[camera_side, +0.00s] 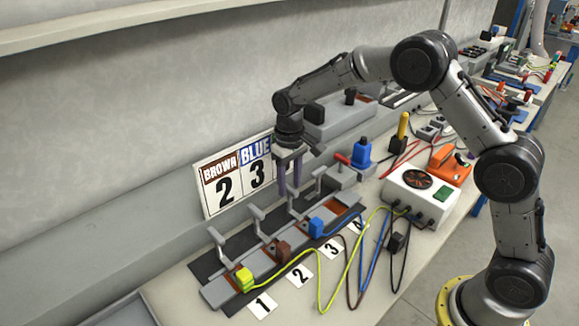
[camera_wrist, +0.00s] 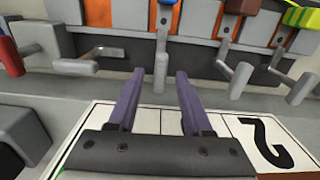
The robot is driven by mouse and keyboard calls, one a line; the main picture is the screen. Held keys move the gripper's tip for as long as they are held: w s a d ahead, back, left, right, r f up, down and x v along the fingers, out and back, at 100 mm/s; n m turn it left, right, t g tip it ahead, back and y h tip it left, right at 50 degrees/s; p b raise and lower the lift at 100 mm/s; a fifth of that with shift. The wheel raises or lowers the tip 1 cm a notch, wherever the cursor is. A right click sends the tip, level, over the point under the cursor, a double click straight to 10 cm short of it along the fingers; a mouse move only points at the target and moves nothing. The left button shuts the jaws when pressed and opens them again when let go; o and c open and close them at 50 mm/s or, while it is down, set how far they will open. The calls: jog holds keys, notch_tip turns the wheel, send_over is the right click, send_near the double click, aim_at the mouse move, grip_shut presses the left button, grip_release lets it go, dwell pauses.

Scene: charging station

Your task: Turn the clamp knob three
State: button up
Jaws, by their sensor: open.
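The clamp row (camera_side: 215,292) has several grey lever-like knobs. Clamp knob three (camera_side: 293,210) is partly hidden behind my fingers in the side view. In the wrist view, knob three (camera_wrist: 161,70) stands upright in the picture, between and beyond my two purple fingers. My gripper (camera_side: 289,190) is open and points down at this knob; the fingers also show in the wrist view (camera_wrist: 160,76). I cannot tell whether they touch it. A blue plug (camera_side: 316,228) sits at position three, a brown plug (camera_side: 283,252) at two, and a yellow-green plug (camera_side: 244,279) at one.
Knob two (camera_side: 256,217) and knob four (camera_side: 318,180) stand close on either side. A sign reading BROWN 2, BLUE 3 (camera_side: 226,190) leans behind. Cables (camera_side: 345,255) loop in front, near a white box with a fan (camera_side: 419,195). A red-handled lever (camera_side: 343,159) stands to the right.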

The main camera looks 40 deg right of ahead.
notch_tip(320, 180, up, 14)
jog(key=shift+f, duration=0.25)
dwell(0.3)
jog(key=s+d+r+t, duration=0.1)
jog(key=s+r, duration=0.1)
jog(key=r, duration=0.3)
jog(key=s+r+t, duration=0.1)
jog(key=s+r, duration=0.2)
jog(key=r, duration=0.1)
jog(key=s+d+r+t, duration=0.2)
jog(key=s+r, duration=0.3)
jog(key=s, duration=0.7)
jog(key=s+f, duration=0.5)
jog(key=s, duration=0.3)
jog(key=s+d+f+t, duration=0.1)
jog(key=s+f, duration=0.5)
jog(key=s, duration=0.2)
jog(key=shift+t, duration=0.3)
jog(key=shift+r, duration=0.1)
